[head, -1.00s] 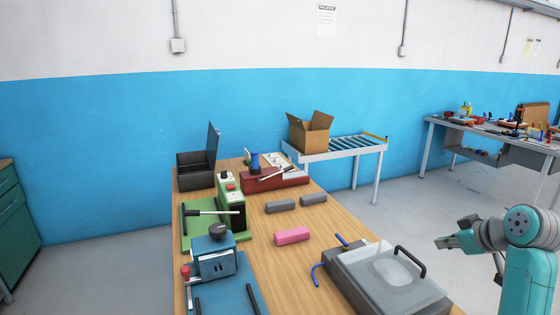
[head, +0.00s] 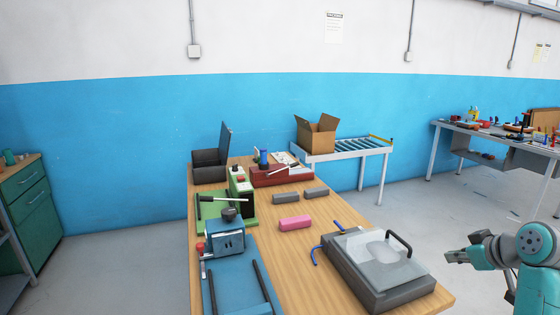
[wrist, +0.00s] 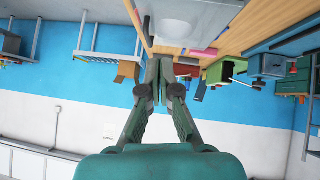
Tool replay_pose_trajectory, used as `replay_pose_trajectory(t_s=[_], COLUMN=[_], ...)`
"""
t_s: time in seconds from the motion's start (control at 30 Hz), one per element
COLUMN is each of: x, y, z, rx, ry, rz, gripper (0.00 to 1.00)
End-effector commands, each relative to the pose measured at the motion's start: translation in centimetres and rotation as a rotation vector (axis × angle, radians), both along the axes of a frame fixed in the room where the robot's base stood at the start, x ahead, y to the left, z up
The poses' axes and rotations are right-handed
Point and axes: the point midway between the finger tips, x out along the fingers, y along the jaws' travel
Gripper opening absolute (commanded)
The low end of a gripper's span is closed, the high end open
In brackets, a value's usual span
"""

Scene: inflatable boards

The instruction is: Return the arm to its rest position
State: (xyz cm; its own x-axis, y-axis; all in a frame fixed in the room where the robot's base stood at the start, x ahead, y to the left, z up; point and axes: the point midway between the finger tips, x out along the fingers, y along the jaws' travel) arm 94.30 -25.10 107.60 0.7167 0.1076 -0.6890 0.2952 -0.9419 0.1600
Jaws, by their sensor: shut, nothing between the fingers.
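My gripper (head: 456,257) shows at the right edge of the head view, on my teal arm, beside the right end of the wooden table (head: 290,263) and clear of it. In the wrist view my gripper (wrist: 160,62) has its two fingers together at the tips, with nothing between them. The wrist picture is upside down, with the table at the top and the wall below.
A cardboard box (head: 316,132) sits on a roller conveyor (head: 350,148) behind. Grey floor is free at right.

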Motion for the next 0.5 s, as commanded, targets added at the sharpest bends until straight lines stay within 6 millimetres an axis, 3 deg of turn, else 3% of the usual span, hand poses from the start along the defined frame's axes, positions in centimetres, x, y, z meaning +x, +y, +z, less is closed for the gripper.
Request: replay_pose_trajectory(t_s=[0.27,0.5], x=[-0.2,-0.8], y=[1.3,3.3], z=[-3.3,-7.7], rx=[0.024,0.054], ry=[-0.015,-0.037], rz=[-0.028,-0.070], gripper=[0.00,0.00])
